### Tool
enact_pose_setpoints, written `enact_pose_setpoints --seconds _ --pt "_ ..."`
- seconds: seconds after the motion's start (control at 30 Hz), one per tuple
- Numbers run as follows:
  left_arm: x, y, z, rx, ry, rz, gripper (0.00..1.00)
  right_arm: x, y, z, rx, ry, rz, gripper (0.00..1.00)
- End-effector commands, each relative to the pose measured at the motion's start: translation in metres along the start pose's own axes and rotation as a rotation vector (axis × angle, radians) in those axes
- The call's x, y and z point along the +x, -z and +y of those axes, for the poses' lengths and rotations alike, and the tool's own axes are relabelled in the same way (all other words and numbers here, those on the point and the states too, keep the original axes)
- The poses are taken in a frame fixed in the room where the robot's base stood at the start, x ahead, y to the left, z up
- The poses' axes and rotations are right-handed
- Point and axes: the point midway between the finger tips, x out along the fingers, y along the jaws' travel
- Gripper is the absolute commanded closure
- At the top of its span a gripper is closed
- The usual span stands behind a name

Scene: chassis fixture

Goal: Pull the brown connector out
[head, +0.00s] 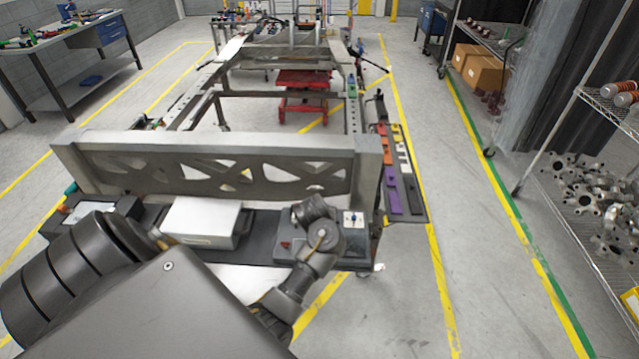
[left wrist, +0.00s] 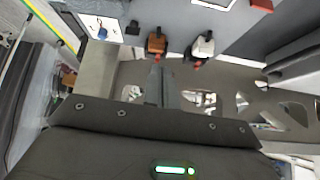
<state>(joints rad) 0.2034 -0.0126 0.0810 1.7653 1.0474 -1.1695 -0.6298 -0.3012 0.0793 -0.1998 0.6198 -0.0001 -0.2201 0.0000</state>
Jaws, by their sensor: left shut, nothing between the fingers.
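The brown connector (left wrist: 156,43) shows in the upper middle of the left wrist view, on a grey surface, with an orange-red end towards my fingers. My left gripper (left wrist: 160,72) is shut and empty, its fingertips just below the connector in the picture. I cannot tell whether they touch it. A white connector (left wrist: 203,46) with a red end is to the right, and a small black one (left wrist: 132,28) is to the left. In the head view one of my arm links covers part of the connector box (head: 352,242), and I cannot make out the brown connector there.
The silver crossbeam with cutouts (head: 225,167) stands behind the box. A light grey case (head: 203,220) lies left of the box. A dark board with coloured parts (head: 413,205) is to the right. Open floor lies further right, before the wire shelves.

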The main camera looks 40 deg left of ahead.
Motion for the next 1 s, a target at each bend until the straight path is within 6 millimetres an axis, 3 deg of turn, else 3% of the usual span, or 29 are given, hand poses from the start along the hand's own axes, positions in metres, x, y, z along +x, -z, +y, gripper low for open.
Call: enact_pose_setpoints --seconds 0.13,0.57,1.0 --pt "-0.002 0.019 0.0 -0.06 0.021 0.004 1.0 -0.002 0.001 -0.002 0.001 0.002 0.0 1.0" --pt "0.002 0.019 -0.001 -0.067 0.026 0.003 1.0 0.002 0.001 -0.001 0.001 0.001 0.001 1.0" --pt "0.07 0.018 -0.003 -0.067 0.025 0.001 1.0 0.036 -0.002 0.001 -0.001 -0.002 0.002 1.0"
